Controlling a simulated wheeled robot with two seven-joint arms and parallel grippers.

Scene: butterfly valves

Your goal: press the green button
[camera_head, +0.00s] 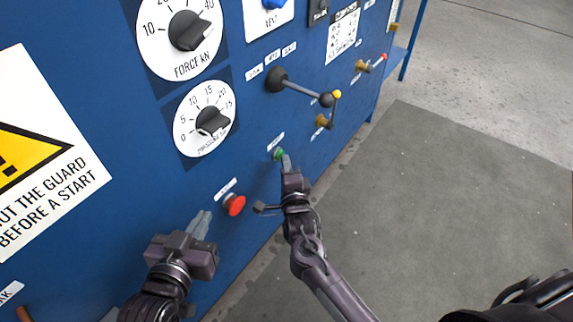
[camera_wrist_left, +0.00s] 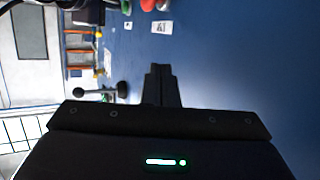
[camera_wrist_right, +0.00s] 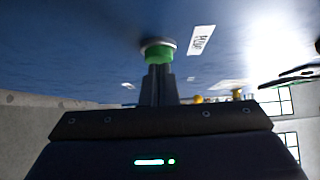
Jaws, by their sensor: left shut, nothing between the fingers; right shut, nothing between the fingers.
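The green button (camera_head: 278,153) sits on the blue panel, below a small white label. My right gripper (camera_head: 286,160) is shut, with its fingertips at the button. In the right wrist view the green button (camera_wrist_right: 159,55) stands in a pale collar, straight ahead of the shut fingertips (camera_wrist_right: 158,68). The tips overlap its lower edge and seem to touch it; how far it is pressed I cannot tell. My left gripper (camera_head: 201,222) is shut and empty, in front of the panel, left of and below the red button. It also shows in the left wrist view (camera_wrist_left: 158,70).
The red mushroom button (camera_head: 235,204) is on the panel between my grippers. A black-knobbed lever (camera_head: 302,89) and small yellow-fitted valves (camera_head: 323,121) stick out above the green button. Two dials (camera_head: 204,118) are up left. Open grey floor (camera_head: 430,200) lies to the right.

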